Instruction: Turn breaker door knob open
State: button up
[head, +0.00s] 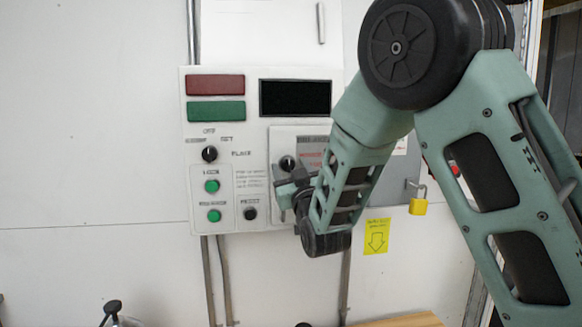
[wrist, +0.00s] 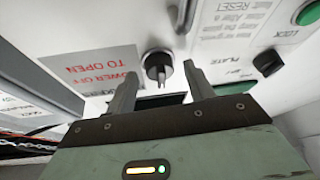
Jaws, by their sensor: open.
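The breaker door knob (head: 288,163) is a small black round knob on a pale breaker door (head: 285,132), low on the white control panel. In the wrist view the knob (wrist: 157,65) has a raised grip bar pointing down the picture, beside an upside-down label (wrist: 103,72) reading "POWER OFF TO OPEN". My gripper (wrist: 160,70) is open, with one finger on each side of the knob in that view. I see no finger closed on it; contact cannot be told. In the head view my gripper (head: 284,190) is just below the knob, partly hidden by my wrist.
Another black selector knob (head: 209,153) and green buttons (head: 212,186) sit left on the panel. A black display (head: 295,97) is above the breaker door. A yellow padlock (head: 418,206) hangs at right. A yellow arrow note (head: 376,236) is on the wall below.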

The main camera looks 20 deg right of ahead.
jog(key=c, duration=1)
